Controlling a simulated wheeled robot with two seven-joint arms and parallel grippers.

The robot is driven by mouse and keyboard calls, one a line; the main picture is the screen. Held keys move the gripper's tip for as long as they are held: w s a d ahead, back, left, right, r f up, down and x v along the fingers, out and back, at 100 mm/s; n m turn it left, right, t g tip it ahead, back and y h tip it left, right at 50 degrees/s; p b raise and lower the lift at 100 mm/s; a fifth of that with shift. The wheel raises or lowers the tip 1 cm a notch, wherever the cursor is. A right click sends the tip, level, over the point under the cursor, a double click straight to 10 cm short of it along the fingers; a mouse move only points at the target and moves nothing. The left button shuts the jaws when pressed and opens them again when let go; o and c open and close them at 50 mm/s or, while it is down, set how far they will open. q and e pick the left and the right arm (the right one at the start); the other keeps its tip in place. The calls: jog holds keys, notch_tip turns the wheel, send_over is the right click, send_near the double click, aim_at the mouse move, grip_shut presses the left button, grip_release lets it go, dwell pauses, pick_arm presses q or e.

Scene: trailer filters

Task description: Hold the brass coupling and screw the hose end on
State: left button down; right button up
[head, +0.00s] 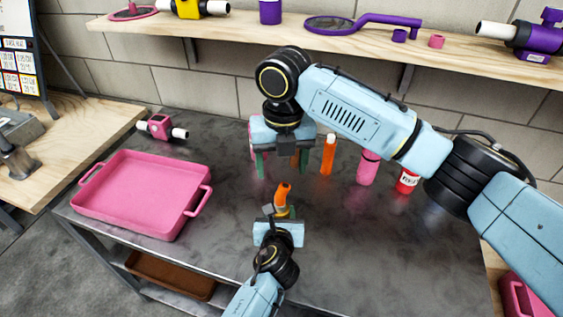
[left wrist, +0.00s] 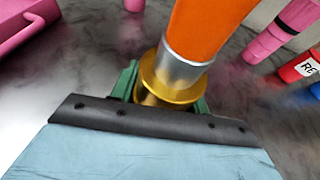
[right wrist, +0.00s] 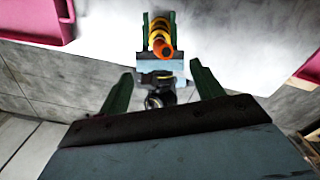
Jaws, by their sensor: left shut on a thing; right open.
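The brass coupling (left wrist: 168,88) is a gold flanged ring, gripped between the green fingers of my left gripper (head: 281,212). The orange hose end (head: 283,188) with its silver collar (left wrist: 185,70) stands up from the coupling; the collar appears to sit against the brass. Whether its thread is engaged cannot be seen. My right gripper (head: 281,163) is open, pointing down behind and above the hose end, apart from it. In the right wrist view, the hose end (right wrist: 163,48) shows beyond the open fingers.
A pink tray (head: 128,226) lies at the left of the dark metal table. A pink fitting with white pipe ends (head: 160,127) sits behind it. An orange bottle (head: 327,158), pink bottle (head: 368,168) and red can (head: 407,182) stand at the back right. The table's front right is clear.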

aim_at(280, 201)
notch_tip(280, 201, down, 12)
jog(key=shift+a, duration=0.15)
dwell(0.4)
jog(key=c, duration=1.2)
jog(key=m, duration=0.6)
jog(key=shift+m, duration=0.4)
jog(key=o, duration=1.1)
